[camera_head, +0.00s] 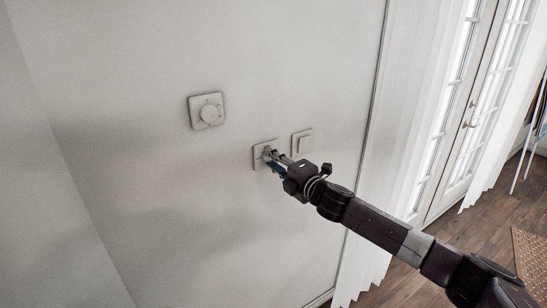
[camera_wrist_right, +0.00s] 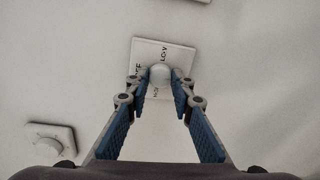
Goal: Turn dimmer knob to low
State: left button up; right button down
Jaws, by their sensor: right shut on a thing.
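The dimmer knob (camera_wrist_right: 159,75) is round and light, on a square white wall plate (camera_wrist_right: 180,52) with dark lettering. "LOW" reads along the plate's right part in the right wrist view; other letters are partly hidden by the fingers. My right gripper (camera_wrist_right: 159,84) has its blue-padded fingers on both sides of the knob and is shut on it. In the head view the right gripper (camera_head: 273,158) reaches the plate (camera_head: 258,161) from the lower right and covers most of the knob. The knob's pointer direction cannot be told. My left gripper is not in view.
Another plate with a round knob (camera_head: 209,113) is on the wall to the upper left. A flat rocker switch (camera_head: 304,143) sits close to the right of the gripped knob. White curtains and a glazed door (camera_head: 467,125) are farther right. The wall below is bare.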

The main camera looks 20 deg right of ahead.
jog(key=shift+a+f+n+t+h+p, duration=0.2)
jog(key=shift+n+p, duration=0.5)
jog(key=shift+n, duration=2.05)
jog(key=shift+d+r+n+t+h+p, duration=0.2)
jog(key=shift+n+p, duration=0.55)
jog(key=shift+n, duration=2.05)
jog(key=shift+a+f+n+h+p, duration=0.2)
jog(key=shift+n+p, duration=0.5)
jog(key=shift+n, duration=2.05)
jog(key=shift+d, duration=0.1)
jog(key=c, duration=1.7)
grip_release()
jog(key=v, duration=1.2)
jog(key=shift+s, duration=0.1)
jog(key=shift+f, duration=0.1)
